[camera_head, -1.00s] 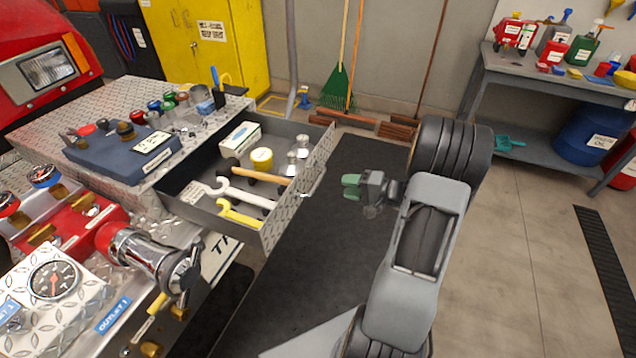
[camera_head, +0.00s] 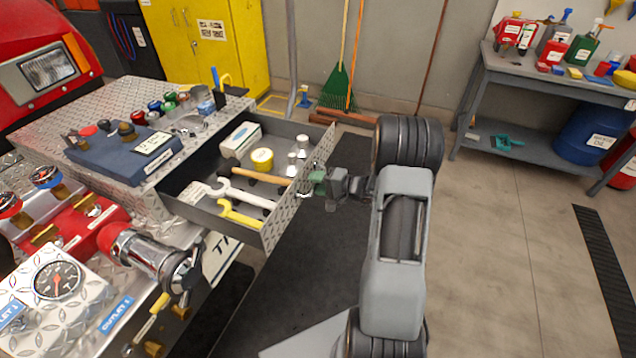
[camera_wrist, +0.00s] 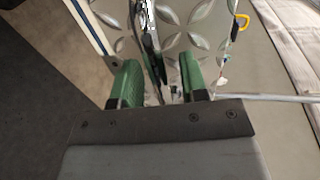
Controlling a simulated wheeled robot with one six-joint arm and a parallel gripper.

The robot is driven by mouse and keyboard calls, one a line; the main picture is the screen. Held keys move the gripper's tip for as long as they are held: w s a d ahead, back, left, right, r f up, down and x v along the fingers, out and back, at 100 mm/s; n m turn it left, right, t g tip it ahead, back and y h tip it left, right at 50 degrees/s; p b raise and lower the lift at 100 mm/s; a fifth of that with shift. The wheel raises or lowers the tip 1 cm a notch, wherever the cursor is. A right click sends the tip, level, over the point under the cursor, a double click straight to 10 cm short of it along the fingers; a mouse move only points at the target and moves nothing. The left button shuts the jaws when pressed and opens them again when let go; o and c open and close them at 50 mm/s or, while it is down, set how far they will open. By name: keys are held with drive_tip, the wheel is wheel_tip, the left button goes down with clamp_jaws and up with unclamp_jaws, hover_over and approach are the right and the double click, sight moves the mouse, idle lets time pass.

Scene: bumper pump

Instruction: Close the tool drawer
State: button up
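The tool drawer (camera_head: 283,214) is pulled out from the diamond-plate bumper, with its metal front facing my arm. It holds a white wrench (camera_head: 240,194), a yellow wrench (camera_head: 238,215), a wooden-handled tool (camera_head: 262,176), a yellow roll (camera_head: 262,158) and a white box (camera_head: 241,139). My gripper (camera_head: 317,183) is at the drawer front, by its handle. In the wrist view, the green fingers (camera_wrist: 158,82) are apart, with the shiny handle (camera_wrist: 150,38) between them in the picture. Whether either finger touches the handle I cannot tell.
A blue case (camera_head: 120,155) and several knobs stand on the bumper deck (camera_head: 95,95) left of the drawer. A red pump panel with a chrome outlet (camera_head: 140,248) juts out in front. The dark floor mat (camera_head: 290,290) below is clear. A workbench (camera_head: 520,75) stands far right.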

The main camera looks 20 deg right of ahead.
drive_tip(key=shift+c, duration=0.2)
clamp_jaws()
idle(0.3)
